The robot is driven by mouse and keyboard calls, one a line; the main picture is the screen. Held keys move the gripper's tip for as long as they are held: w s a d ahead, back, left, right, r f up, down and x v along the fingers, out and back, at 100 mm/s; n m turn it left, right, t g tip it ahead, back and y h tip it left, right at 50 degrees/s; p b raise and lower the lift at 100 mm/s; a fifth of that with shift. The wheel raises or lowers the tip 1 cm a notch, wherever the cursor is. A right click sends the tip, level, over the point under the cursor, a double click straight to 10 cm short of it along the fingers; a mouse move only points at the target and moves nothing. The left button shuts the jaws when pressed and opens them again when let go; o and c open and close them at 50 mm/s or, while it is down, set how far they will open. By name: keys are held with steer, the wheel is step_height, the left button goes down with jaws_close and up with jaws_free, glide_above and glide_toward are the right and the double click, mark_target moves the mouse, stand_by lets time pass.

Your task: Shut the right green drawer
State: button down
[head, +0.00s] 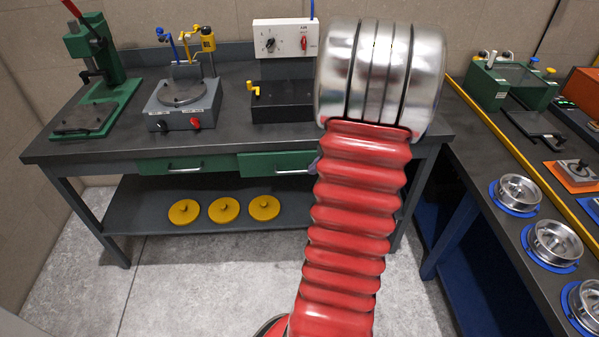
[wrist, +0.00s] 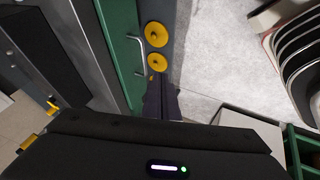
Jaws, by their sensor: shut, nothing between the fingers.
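The right green drawer (head: 262,163) is under the front edge of the dark workbench and juts out a little past the left green drawer (head: 160,166). Its right end is hidden behind my red arm. In the wrist view a green drawer front (wrist: 122,62) with a metal handle runs up and down, left of my fingers; I take it for the right drawer. My gripper (wrist: 160,82) is shut and empty, its dark fingertips close beside this front. I cannot tell whether they touch it. In the head view my gripper is mostly hidden behind my arm.
Yellow discs (head: 223,210) lie on the bench's lower shelf. A black box with a yellow lever (head: 282,101) and a press plate (head: 183,93) stand on the bench top. A second bench (head: 484,178) stands at the right. The floor in front is clear.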

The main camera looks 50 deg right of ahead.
steer(key=shift+w+f, duration=0.1)
glide_toward(301, 171)
steer(key=a+f, duration=0.4)
steer(key=shift+w+d+f, duration=0.3)
steer(key=shift+w+d, duration=0.15)
steer(key=shift+w, duration=0.2)
steer(key=shift+w+d+f, duration=0.25)
steer(key=shift+w+d, duration=0.15)
steer(key=shift+w, duration=0.25)
steer(key=shift+w+d+f, duration=0.3)
steer(key=shift+w+d, duration=0.15)
steer(key=shift+w, duration=0.15)
